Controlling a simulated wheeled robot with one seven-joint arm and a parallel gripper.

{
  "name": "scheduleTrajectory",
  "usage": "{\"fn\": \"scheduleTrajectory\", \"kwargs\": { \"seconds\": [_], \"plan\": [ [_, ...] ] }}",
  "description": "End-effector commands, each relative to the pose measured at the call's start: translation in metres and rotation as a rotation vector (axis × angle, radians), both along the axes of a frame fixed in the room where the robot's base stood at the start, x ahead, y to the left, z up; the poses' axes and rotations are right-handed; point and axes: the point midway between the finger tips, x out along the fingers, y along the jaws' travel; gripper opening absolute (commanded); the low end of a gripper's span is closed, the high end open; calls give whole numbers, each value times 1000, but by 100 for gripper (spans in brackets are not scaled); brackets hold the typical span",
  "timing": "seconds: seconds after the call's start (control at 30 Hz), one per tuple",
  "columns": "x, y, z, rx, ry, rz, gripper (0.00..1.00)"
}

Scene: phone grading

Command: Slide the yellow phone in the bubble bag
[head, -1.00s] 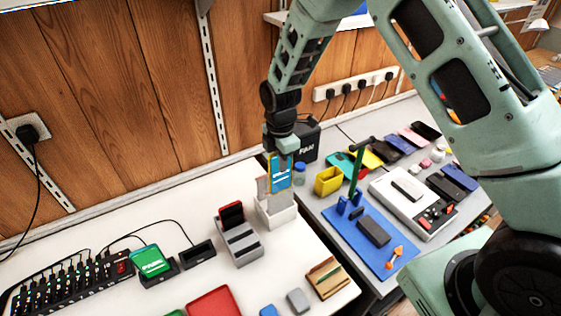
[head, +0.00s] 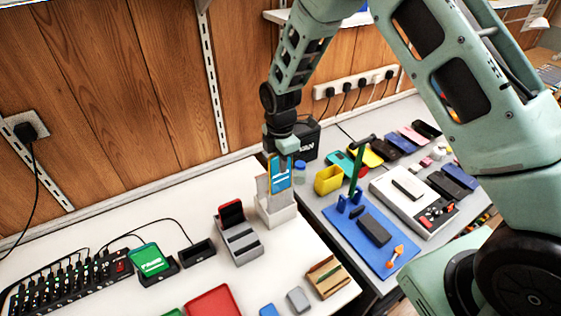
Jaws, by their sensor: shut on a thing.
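My gripper (head: 281,152) points down and is shut on the upper end of the yellow phone (head: 281,175). The phone is upright, with a lit blue screen facing me and a thin yellow edge. Its lower end is at the mouth of the bubble bag (head: 262,188), a pale sleeve standing in a white block-shaped holder (head: 278,212). The bag's front hides the phone's lower end, and I cannot tell how deep it sits.
A grey slotted stand (head: 238,240) with a red-and-black phone is left of the holder. A yellow bin (head: 328,180) and a blue mat (head: 372,252) with a green post are to the right. A black box (head: 305,140) stands behind.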

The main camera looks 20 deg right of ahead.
Motion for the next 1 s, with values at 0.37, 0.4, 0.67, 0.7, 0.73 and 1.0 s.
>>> {"fn": "scheduleTrajectory", "kwargs": {
  "seconds": [0.37,0.4,0.67,0.7,0.73,1.0],
  "plan": [
    [0,0,-4,0,-1,0,0],
    [0,0,-4,0,-1,0,0],
    [0,0,-5,0,-1,0,0],
    [0,0,-6,0,-1,0,0],
    [0,0,-7,0,-1,0,0],
    [0,0,-17,0,-1,-1,0]
  ]
}}
